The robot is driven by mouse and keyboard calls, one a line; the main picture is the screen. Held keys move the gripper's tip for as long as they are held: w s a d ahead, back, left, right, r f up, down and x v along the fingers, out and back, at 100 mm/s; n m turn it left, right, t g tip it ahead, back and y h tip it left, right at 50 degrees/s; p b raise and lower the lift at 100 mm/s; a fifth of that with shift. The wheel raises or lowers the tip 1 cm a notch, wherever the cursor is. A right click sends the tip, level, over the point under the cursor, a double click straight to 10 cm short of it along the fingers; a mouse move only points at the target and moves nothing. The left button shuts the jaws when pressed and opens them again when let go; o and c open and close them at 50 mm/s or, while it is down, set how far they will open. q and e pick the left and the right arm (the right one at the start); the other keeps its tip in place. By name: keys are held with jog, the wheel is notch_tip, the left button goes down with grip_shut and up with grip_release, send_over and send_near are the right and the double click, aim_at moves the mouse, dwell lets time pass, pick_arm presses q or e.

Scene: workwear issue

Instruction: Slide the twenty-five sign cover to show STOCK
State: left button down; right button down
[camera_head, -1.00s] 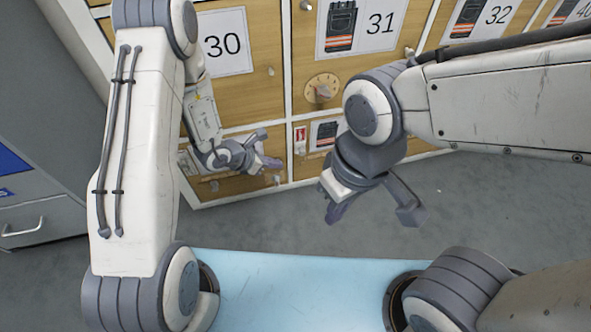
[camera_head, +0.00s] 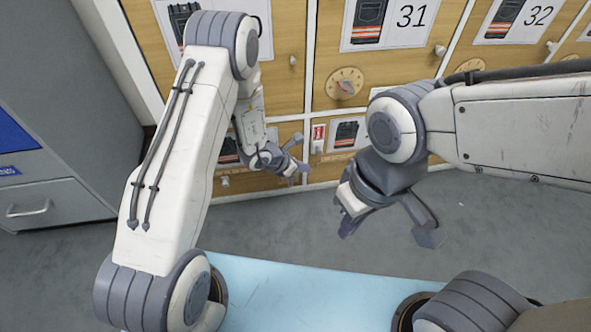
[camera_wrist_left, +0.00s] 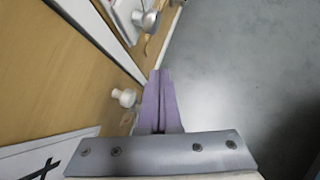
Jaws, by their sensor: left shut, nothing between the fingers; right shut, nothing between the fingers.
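A small red-and-white sign (camera_head: 318,138) is on the lower locker row, left of a card with a garment picture (camera_head: 347,134). It may be the twenty-five sign; no number or word on it is legible. My left gripper (camera_head: 304,170) is shut and empty, in front of the lower doors, below and left of that sign. In the left wrist view its purple fingers (camera_wrist_left: 160,75) are together, beside a white knob (camera_wrist_left: 124,97) and apparently not holding it. My right gripper (camera_head: 348,228) is shut and empty, low over the floor, away from the doors.
A grey cabinet (camera_head: 45,208) stands at left. Grey floor (camera_head: 480,225) is clear at right. A silver knob (camera_wrist_left: 146,20) shows in the left wrist view.

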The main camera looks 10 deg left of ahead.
pick_arm(q)
jog(key=shift+w+d+r+b, duration=0.1)
jog(key=shift+w+d+r, duration=0.2)
jog(key=shift+r, duration=0.2)
jog(key=shift+w+d+r+b, duration=0.1)
jog(key=shift+w+d+r, duration=0.2)
jog(key=shift+r, duration=0.25)
jog(key=shift+w+d+r+b, duration=0.1)
jog(key=shift+w+d+r, duration=0.15)
jog(key=shift+r, duration=0.25)
pick_arm(e)
jog(key=shift+f, duration=0.75)
